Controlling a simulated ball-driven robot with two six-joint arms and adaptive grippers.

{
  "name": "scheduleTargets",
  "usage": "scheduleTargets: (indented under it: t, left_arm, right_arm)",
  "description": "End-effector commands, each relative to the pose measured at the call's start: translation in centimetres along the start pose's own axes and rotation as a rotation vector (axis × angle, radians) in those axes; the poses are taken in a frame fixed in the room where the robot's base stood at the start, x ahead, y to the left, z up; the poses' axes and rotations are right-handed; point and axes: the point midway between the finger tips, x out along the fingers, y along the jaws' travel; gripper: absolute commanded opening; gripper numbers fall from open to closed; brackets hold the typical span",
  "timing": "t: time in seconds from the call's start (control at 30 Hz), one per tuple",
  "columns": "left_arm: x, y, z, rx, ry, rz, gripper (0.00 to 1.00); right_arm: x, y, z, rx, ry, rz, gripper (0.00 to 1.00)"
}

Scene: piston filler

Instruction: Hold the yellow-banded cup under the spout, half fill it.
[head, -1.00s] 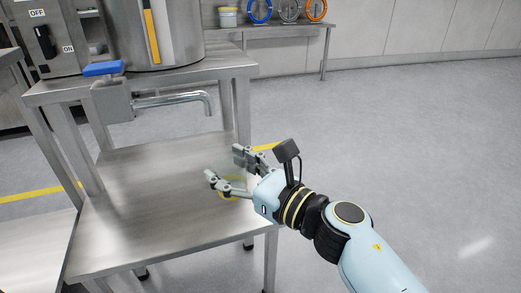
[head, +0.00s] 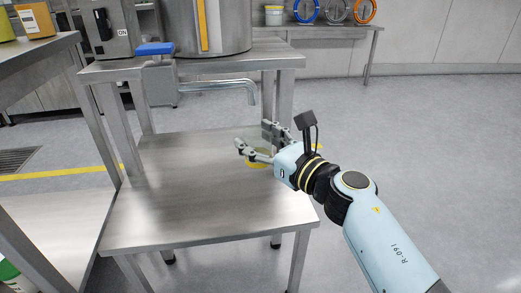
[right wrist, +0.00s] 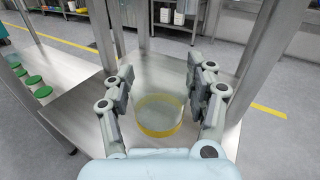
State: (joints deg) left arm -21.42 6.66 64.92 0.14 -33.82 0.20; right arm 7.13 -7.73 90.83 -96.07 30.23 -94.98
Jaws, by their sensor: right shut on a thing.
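The clear cup with a yellow band (head: 258,163) is between the fingers of my right gripper (head: 257,140). In the right wrist view the see-through cup (right wrist: 160,112) stands upright between both fingers of my right gripper (right wrist: 160,85), which is shut on it. I cannot make out any liquid in it. The metal spout (head: 218,85) comes out under the tank and bends down at its right end. The cup is below that end and apart from it. The blue valve handle (head: 155,48) is at the spout's left. My left gripper is not in view.
The steel tank (head: 222,25) stands on the upper shelf of the steel stand. The lower shelf (head: 200,205) is bare. A switch box (head: 108,28) is left of the tank. A stand leg (head: 284,95) rises close behind my right gripper.

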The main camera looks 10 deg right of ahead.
Motion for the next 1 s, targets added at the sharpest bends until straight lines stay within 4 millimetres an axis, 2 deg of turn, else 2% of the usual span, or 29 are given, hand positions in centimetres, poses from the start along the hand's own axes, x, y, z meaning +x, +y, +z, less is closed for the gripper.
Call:
scheduleTargets:
  t: [0.3,0.5,1.0]
  left_arm:
    - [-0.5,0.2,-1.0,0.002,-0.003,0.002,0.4]
    - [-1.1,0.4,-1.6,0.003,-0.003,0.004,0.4]
    - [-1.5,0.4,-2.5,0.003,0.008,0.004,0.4]
  right_arm:
    - [3.0,-1.7,0.1,-0.001,0.0,0.001,0.25]
    - [4.2,-2.4,0.2,-0.001,0.0,0.001,0.25]
    - [4.6,-2.7,0.3,-0.001,0.0,0.001,0.25]
